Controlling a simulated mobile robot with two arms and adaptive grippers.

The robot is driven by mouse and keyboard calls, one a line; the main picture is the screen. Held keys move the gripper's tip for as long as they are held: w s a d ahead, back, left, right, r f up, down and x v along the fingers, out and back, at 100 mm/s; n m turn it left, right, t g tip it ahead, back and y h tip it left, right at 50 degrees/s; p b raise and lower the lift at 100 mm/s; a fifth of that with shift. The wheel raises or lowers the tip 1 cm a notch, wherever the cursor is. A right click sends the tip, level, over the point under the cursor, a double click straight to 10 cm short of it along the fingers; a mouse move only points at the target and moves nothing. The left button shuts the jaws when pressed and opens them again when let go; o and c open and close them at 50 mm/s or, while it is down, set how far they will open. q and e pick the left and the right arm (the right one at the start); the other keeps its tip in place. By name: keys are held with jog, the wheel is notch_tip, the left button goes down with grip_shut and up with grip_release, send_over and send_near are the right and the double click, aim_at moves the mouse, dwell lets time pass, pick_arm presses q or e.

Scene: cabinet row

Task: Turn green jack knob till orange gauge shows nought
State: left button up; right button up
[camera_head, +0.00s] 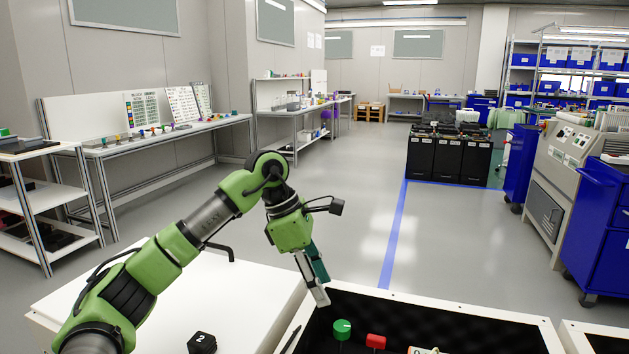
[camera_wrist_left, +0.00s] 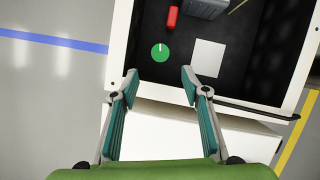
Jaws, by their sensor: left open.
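The green knob (camera_head: 342,328), round with a white line on top, stands in the black-lined open box at the bottom of the head view. In the left wrist view the knob (camera_wrist_left: 160,53) lies just beyond and between my fingertips, untouched, its line pointing up the picture. My left gripper (camera_head: 320,292) is open and empty near the box's far left corner; its spread fingers (camera_wrist_left: 160,82) show in the wrist view. A pale item (camera_head: 424,350) is cut off by the head view's bottom edge; I cannot tell whether it is the gauge, and no reading is legible. My right gripper is out of view.
A red block (camera_head: 376,341) is beside the knob. The wrist view also shows a pale square plate (camera_wrist_left: 210,58) and a grey block (camera_wrist_left: 206,8). The box has a white rim (camera_head: 470,313). A black piece marked 2 (camera_head: 202,343) sits on the white top left.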

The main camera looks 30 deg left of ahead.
pick_arm(q)
notch_tip(320, 180, up, 21)
jog(key=a+p, duration=0.1)
jog(key=p, duration=1.7)
jog(key=shift+s+f, duration=0.2)
jog(key=shift+s, duration=0.1)
